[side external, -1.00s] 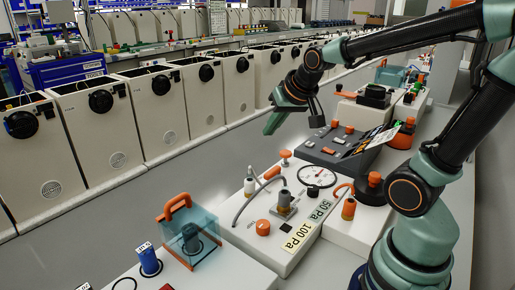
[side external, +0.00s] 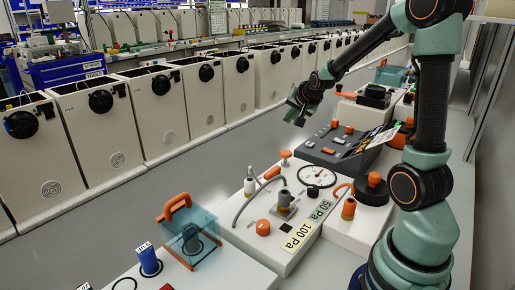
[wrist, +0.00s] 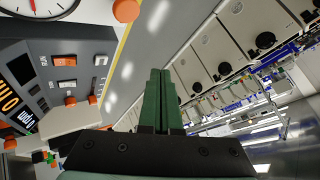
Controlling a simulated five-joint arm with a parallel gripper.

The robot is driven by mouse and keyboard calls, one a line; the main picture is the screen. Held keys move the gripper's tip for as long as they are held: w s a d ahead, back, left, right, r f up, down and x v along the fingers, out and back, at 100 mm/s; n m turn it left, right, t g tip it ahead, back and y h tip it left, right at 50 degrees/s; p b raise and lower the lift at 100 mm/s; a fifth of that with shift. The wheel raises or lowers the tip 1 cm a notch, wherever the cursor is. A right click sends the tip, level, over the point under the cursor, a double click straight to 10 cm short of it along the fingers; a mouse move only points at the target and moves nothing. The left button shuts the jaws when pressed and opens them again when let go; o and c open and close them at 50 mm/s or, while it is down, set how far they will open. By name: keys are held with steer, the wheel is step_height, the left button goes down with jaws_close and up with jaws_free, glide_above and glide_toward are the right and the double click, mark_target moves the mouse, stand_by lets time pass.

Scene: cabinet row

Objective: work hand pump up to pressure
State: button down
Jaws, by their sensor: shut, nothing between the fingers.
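The hand pump's white panel (side external: 257,237) stands in the middle of the side view, with "50 Pa" and "100 Pa" labels. A round gauge (side external: 317,174) with a red needle sits at its back; part of it also shows in the wrist view (wrist: 38,6). An orange knob (side external: 285,155) on a short stem stands at the panel's far edge, and an orange-knobbed end shows in the wrist view (wrist: 126,10). My gripper (side external: 294,117) is shut and empty, in the air above and beyond the panel. Its green fingers (wrist: 159,85) are together in the wrist view.
A dark grey switch panel (side external: 330,145) with orange and white switches lies behind the pump panel. A clear box with an orange handle (side external: 190,235) stands at the front left. White cabinets (side external: 160,115) line the left; the grey strip between is clear.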

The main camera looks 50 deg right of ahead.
mark_target(285, 152)
steer(key=shift+f, duration=4.4)
steer(key=shift+f, duration=0.15)
steer(key=shift+w+a+f, duration=0.1)
steer(key=shift+a+f, duration=0.05)
steer(key=shift+f, duration=0.1)
steer(key=shift+f, duration=1.1)
steer(key=shift+r, duration=1.5)
steer(key=shift+r, duration=0.1)
